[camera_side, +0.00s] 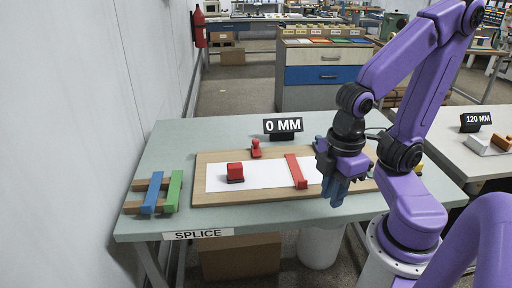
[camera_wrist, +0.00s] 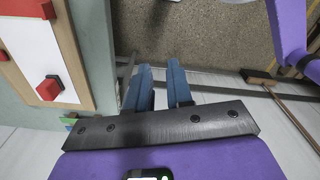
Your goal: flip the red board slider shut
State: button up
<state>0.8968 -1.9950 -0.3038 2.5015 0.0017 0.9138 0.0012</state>
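A wooden board (camera_side: 215,198) with a white sheet (camera_side: 265,175) lies on the table. A red bar (camera_side: 296,171) crosses the sheet right of its middle. A red block (camera_side: 235,172) with a dark base stands on the left part of the sheet. I cannot tell for certain which red part is the slider. My gripper (camera_side: 335,183), with blue fingers, is right of the red bar, pointing down and apart from it. In the wrist view its fingers (camera_wrist: 160,88) have an empty gap between them. That view shows the red bar (camera_wrist: 27,8) at the top left.
A small red piece (camera_side: 256,150) stands at the board's back edge, near a "0 MM" sign (camera_side: 283,126). A rack with a blue strip (camera_side: 152,193) and a green strip (camera_side: 173,191) lies to the left. A second table (camera_side: 480,150) stands at the right.

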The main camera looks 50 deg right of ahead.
jog(key=shift+w+a, duration=0.15)
jog(key=shift+w, duration=0.15)
grip_shut()
jog(key=w+d+m+t+h, duration=0.15)
jog(key=w+m, duration=1.05)
jog(key=w, duration=1.3)
jog(key=w+d+f+m+h, duration=0.1)
jog(key=w+d+m, duration=0.4)
jog(key=w+d, duration=0.3)
jog(key=w+d+f+m+h, duration=0.1)
jog(key=w+d+m, duration=0.5)
jog(key=d, duration=1.1)
jog(key=shift+w+d+f+t, duration=0.3)
jog(key=shift+w+f, duration=0.25)
jog(key=shift+w, duration=0.35)
